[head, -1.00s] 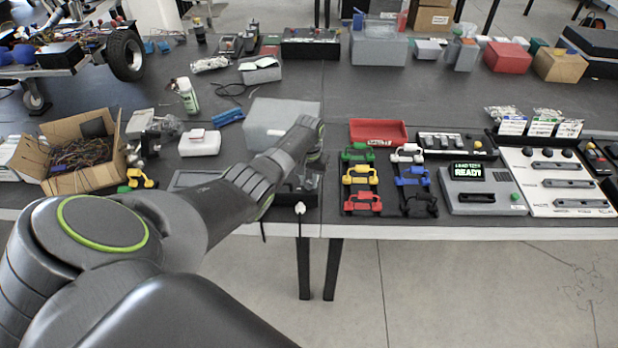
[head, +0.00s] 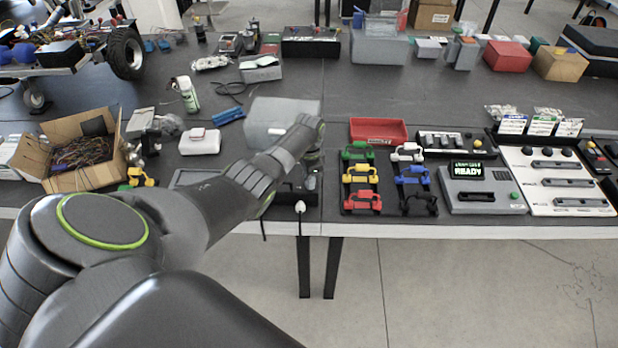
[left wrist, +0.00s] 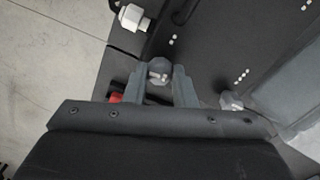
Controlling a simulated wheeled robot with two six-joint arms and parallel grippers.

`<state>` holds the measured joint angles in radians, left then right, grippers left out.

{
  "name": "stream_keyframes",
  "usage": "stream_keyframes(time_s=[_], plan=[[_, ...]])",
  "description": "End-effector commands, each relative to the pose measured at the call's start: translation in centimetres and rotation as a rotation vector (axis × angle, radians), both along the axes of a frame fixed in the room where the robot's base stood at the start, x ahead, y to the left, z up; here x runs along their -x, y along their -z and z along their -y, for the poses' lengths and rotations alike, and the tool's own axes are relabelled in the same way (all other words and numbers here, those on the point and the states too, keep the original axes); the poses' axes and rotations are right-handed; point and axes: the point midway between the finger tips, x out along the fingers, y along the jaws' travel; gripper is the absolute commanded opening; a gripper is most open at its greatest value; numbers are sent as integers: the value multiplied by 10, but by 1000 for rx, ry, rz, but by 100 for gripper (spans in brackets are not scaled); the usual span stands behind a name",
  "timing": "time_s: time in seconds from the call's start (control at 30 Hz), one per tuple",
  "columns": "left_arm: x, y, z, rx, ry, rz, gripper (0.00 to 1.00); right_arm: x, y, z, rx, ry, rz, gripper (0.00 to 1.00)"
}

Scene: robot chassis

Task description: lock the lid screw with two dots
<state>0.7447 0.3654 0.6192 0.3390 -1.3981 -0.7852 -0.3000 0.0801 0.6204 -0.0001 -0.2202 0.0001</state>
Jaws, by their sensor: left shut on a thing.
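In the left wrist view, a grey faceted screw knob (left wrist: 159,70) stands between the fingers of my left gripper (left wrist: 160,84), which is shut on it. Two white dots (left wrist: 173,38) are printed on the black lid (left wrist: 205,62) just beyond this knob. Another grey screw knob (left wrist: 232,101) stands to the right, near a row of several dots. In the head view, my left gripper (head: 311,178) points down at the black device (head: 284,198) near the table's front edge. The arm partly hides the device. My right gripper is not in view.
A white plug (left wrist: 133,17) sits at the device's edge. A large grey box (head: 280,115) stands behind my wrist. Coloured handles, a red tray (head: 378,131) and a panel reading READY (head: 484,190) lie to the right. A cardboard box (head: 85,168) is at left.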

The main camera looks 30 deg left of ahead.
Motion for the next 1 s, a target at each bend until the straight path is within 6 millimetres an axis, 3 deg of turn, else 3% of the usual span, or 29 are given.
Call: stream_keyframes(time_s=[0.37, 0.87, 0.9, 1.0], plan=[[-1, 0, 0, 0, 138, 1, 1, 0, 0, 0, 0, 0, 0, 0], [0, 0, 0, 0, 154, 1, 1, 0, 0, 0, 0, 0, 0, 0], [0, 0, 0, 0, 154, 1, 27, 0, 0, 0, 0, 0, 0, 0], [0, 0, 0, 0, 153, 1, 40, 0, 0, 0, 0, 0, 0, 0]])
